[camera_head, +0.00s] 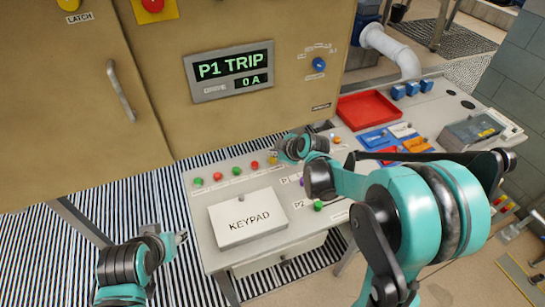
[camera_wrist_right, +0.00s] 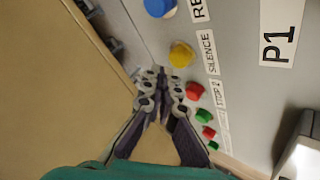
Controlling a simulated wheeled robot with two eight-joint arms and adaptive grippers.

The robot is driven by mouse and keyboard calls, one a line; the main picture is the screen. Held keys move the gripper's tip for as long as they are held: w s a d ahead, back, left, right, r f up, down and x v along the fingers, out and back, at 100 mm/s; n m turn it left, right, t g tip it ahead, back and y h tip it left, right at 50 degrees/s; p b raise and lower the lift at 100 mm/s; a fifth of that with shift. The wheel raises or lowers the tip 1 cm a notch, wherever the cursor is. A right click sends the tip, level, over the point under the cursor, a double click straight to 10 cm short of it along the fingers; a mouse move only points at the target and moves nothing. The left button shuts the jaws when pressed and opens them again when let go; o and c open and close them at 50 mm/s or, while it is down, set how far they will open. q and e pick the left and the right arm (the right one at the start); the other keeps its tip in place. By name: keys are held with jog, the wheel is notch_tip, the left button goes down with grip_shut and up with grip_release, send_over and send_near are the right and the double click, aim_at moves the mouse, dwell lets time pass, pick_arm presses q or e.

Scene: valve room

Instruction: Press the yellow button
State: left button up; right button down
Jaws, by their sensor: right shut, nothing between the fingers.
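The yellow button (camera_wrist_right: 182,55) sits on the grey console beside the SILENCE label in the right wrist view. In the head view, the yellow button (camera_head: 272,158) shows at the right end of a row of red and green buttons, close to my right gripper (camera_head: 281,156). In the wrist view, my right gripper (camera_wrist_right: 160,74) is shut and empty, its tips just beside the yellow button. I cannot tell whether they touch it. My left gripper (camera_head: 182,237) is at the lower left, over the striped floor, away from the console; its fingers are too small to read.
A red button (camera_wrist_right: 194,91) and a blue button (camera_wrist_right: 160,7) flank the yellow one. A KEYPAD box (camera_head: 247,217) stands at the console's front. A red tray (camera_head: 368,109) lies farther right. A tan cabinet with a P1 TRIP display (camera_head: 231,70) rises behind the console.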

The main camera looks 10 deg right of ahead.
aim_at(274, 160)
notch_tip(274, 160, up, 5)
jog(key=p, duration=0.4)
dwell(0.4)
dwell(0.5)
jog(key=s+d+m+h+b, duration=0.1)
jog(key=s+m, duration=0.5)
jog(key=s, duration=0.7)
jog(key=s+d+m+g+h+b, duration=0.1)
jog(key=s+m, duration=0.6)
jog(key=s, duration=0.7)
jog(key=d+h+b, duration=0.1)
jog(key=d, duration=0.1)
jog(key=shift+s+d+r+m+h, duration=0.3)
